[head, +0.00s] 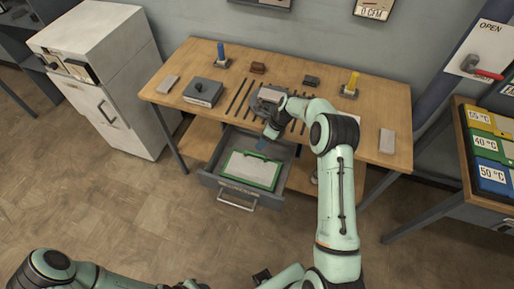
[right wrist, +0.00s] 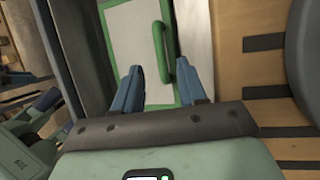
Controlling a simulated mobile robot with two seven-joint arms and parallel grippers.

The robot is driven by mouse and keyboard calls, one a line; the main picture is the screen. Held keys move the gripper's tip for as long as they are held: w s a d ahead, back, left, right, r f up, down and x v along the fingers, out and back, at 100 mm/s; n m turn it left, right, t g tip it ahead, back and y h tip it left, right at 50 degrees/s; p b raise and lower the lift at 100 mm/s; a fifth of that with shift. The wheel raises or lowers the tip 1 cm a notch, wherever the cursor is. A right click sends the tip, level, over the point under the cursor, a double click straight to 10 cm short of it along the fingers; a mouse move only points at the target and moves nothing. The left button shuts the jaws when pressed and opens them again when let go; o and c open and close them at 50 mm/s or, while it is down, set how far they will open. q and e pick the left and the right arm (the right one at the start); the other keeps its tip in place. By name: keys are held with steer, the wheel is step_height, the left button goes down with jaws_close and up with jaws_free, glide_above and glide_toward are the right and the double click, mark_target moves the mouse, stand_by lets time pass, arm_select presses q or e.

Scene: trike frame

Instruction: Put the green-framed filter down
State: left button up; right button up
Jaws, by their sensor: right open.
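The green-framed filter (head: 250,170), a flat pale panel with a green rim, lies in the open grey drawer (head: 231,198) under the workbench. My right gripper (head: 263,144) is above the drawer's back right part, pointing down. In the right wrist view my right gripper (right wrist: 161,82) has its blue fingers apart. The filter (right wrist: 130,38) shows beyond them, with its green handle (right wrist: 163,52) near the right finger. I cannot tell how far the fingertips are from the handle. My left gripper cannot be made out.
The wooden workbench (head: 170,90) carries a grey box (head: 203,92), a blue-handled piece (head: 221,55), a yellow-handled piece (head: 351,84) and dark strips. A white cabinet (head: 125,120) stands left. Coloured temperature bins (head: 490,145) stand right. The floor before the drawer is clear.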

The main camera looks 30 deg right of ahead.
steer(key=v, duration=0.4)
steer(key=shift+r, duration=0.3)
steer(key=shift+d, duration=0.1)
